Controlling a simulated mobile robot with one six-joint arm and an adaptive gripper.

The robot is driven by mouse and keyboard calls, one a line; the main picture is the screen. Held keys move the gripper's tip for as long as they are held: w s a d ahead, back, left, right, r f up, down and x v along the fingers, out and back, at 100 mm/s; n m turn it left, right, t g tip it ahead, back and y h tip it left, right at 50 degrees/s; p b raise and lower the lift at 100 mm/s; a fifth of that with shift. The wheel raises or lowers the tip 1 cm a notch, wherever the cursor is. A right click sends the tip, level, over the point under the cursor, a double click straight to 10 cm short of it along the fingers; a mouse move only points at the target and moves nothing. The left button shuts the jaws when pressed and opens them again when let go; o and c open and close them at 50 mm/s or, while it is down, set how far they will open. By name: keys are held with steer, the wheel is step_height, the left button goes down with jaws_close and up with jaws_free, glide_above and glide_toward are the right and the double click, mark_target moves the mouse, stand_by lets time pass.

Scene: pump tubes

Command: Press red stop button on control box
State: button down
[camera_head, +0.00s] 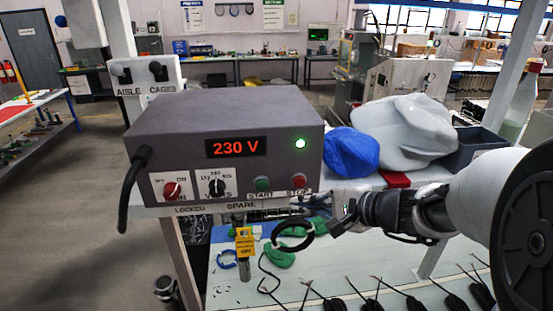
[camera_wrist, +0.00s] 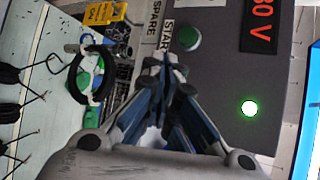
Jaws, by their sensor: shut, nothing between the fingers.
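The grey control box (camera_head: 225,135) stands on the bench in the head view, with a red 230 V display and a lit green lamp. Its red stop button (camera_head: 299,180) is at the lower right of the front panel, right of the green START button (camera_head: 262,184). My gripper (camera_head: 334,226) is shut and empty, right of and below the stop button in the head view. In the wrist view my shut fingers (camera_wrist: 168,62) point at the panel just below the green START button (camera_wrist: 188,38). The stop button is not visible there, apparently hidden behind the fingers. I cannot tell the gap to the panel.
The panel also has a red rotary knob (camera_head: 172,190) and a black selector (camera_head: 217,187). A blue cloth (camera_head: 351,152) and a white bag (camera_head: 408,130) lie right of the box. A yellow tag (camera_head: 245,242) and a black ring (camera_head: 293,234) are below it.

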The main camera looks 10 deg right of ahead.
mark_target(301, 188)
steer(key=shift+w, duration=1.85)
steer(key=shift+w+b, duration=0.1)
steer(key=shift+b, duration=0.25)
steer(key=shift+w, duration=0.35)
steer(key=shift+w+b, duration=0.35)
steer(key=shift+w, duration=0.25)
stand_by(0.4)
steer(key=shift+s, duration=0.15)
steer(key=shift+s+b, duration=0.55)
steer(key=shift+s, duration=0.35)
